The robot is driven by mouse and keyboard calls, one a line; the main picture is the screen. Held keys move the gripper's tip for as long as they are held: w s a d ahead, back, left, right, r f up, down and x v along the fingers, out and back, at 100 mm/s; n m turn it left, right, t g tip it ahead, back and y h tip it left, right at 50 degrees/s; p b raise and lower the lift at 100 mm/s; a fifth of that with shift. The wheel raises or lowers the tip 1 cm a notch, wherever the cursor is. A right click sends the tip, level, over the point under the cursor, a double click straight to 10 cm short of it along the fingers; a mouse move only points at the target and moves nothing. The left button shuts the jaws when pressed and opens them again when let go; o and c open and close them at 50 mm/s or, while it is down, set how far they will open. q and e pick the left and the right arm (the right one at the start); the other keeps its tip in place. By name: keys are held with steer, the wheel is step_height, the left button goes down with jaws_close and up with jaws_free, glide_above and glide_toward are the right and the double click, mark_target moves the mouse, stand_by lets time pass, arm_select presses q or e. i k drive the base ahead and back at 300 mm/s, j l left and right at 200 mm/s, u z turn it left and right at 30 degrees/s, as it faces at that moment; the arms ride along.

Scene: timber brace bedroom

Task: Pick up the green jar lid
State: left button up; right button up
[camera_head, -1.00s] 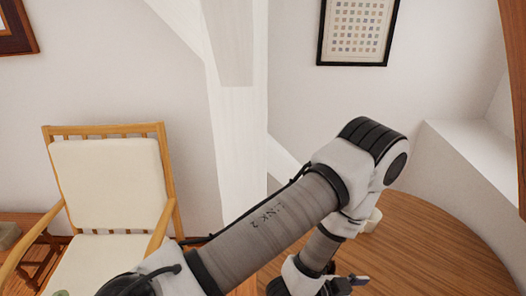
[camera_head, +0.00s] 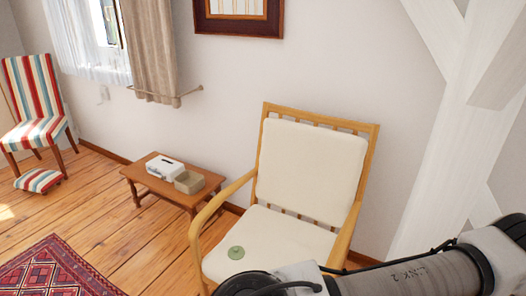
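The green jar lid (camera_head: 236,252) lies on the cream seat cushion of the wooden armchair (camera_head: 312,168), toward the seat's front left. It is a small round green disc, fully visible. One of my arms crosses the lower right of the view, to the right of the lid and apart from it. Neither gripper is in view.
A low wooden table (camera_head: 172,188) with a white box (camera_head: 164,167) and a tan open box (camera_head: 189,182) stands left of the armchair. A striped chair (camera_head: 36,112) and a red rug (camera_head: 62,272) are farther left. White timber braces (camera_head: 452,120) rise at right.

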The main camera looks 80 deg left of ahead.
mark_target(236, 252)
steer(key=j+u, duration=0.15)
steer(key=u, duration=0.35)
steer(key=j+u, duration=0.15)
steer(key=u, duration=0.3)
steer(key=i+j+u, duration=0.1)
steer(key=u, duration=0.4)
steer(key=j+u, duration=0.15)
steer(key=u, duration=0.35)
steer(key=i+j, duration=0.15)
steer(key=i, duration=0.3)
